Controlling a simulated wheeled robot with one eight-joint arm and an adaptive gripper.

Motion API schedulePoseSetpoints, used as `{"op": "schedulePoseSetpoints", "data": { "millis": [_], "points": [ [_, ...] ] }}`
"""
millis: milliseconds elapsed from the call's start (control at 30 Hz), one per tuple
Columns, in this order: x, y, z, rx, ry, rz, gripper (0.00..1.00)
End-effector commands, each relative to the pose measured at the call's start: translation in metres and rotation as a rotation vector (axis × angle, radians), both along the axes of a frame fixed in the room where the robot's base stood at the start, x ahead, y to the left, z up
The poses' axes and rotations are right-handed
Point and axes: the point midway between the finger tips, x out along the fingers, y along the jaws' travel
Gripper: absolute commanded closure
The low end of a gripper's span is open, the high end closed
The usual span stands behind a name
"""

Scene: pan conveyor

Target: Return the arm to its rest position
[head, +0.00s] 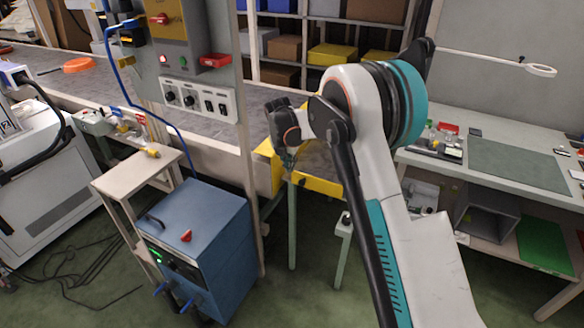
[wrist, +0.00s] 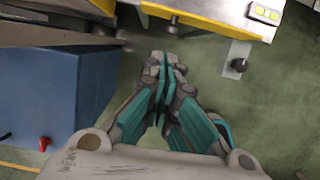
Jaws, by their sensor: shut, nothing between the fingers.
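My arm (head: 375,130) is raised and folded on the right of the middle in the head view. It reaches up from the lower right and bends at the teal-ringed joint. My gripper shows in the wrist view (wrist: 163,75), pointing down over the green floor. Its fingers are closed together with nothing between them. In the head view the gripper is mostly hidden behind the arm links.
A conveyor (head: 215,150) with a yellow end frame (head: 320,185) stands behind the arm. A blue cabinet (head: 195,240) stands at left; it also shows in the wrist view (wrist: 50,100). A workbench (head: 490,165) is at right. Green floor lies between.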

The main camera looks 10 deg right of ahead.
Motion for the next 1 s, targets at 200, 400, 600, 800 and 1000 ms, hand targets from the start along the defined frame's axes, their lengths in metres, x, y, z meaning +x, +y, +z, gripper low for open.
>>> {"op": "schedulePoseSetpoints", "data": {
  "millis": [200, 400, 600, 800, 1000],
  "points": [
    [-0.003, 0.0, 0.009, 0.003, -0.002, -0.009, 1.0],
    [-0.024, -0.007, 0.049, 0.057, -0.053, -0.161, 1.0],
    [-0.068, -0.02, 0.11, 0.163, -0.135, -0.435, 1.0],
    [-0.121, -0.031, 0.161, 0.28, -0.21, -0.71, 1.0],
    [-0.18, -0.041, 0.197, 0.407, -0.275, -0.985, 1.0]
  ]
}}
